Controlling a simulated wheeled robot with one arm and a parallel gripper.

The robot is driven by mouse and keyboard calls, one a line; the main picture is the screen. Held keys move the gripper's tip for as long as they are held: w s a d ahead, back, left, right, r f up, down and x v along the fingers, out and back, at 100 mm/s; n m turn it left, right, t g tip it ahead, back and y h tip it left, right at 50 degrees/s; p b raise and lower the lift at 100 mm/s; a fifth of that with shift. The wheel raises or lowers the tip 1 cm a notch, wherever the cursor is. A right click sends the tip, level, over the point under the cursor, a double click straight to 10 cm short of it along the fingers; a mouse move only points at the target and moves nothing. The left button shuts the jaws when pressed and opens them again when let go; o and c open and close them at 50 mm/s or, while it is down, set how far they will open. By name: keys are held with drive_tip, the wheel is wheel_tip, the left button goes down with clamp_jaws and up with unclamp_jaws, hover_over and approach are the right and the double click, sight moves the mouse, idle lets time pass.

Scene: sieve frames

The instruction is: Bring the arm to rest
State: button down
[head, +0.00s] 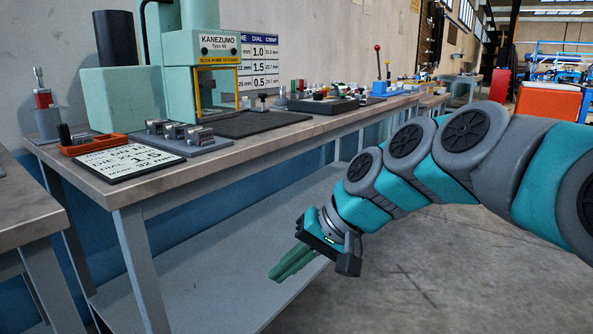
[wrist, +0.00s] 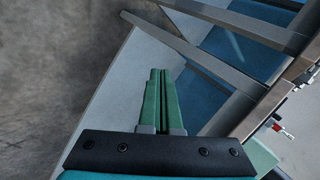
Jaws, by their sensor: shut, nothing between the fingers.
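My gripper (head: 280,272) has green fingers and hangs low in front of the workbench, in the middle of the head view. Its fingers point down and to the left, over the bench's lower shelf. In the wrist view my gripper (wrist: 158,75) shows its two fingers side by side, touching along their length, with nothing between them. My teal and grey arm reaches in from the right of the head view, bent over the open floor.
The workbench (head: 262,134) bears a green press (head: 195,70), a red tray (head: 90,145), a white sign card (head: 125,160) and small metal blocks. Its grey lower shelf (head: 215,260) looks bare. Another table (head: 25,205) stands at left. Concrete floor (head: 430,280) is clear at right.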

drive_tip(key=s+d+f+g+h, duration=0.2)
drive_tip(key=s+d+f+h, duration=0.2)
drive_tip(key=s+d+f, duration=0.4)
drive_tip(key=s+d+f+g+h, duration=0.1)
drive_tip(key=s+d+f+h, duration=0.2)
drive_tip(key=s+d+f, duration=0.6)
drive_tip(key=s+f, duration=0.1)
drive_tip(key=s, duration=0.5)
drive_tip(key=shift+s+g+h, duration=0.15)
drive_tip(key=shift+g+h, duration=0.25)
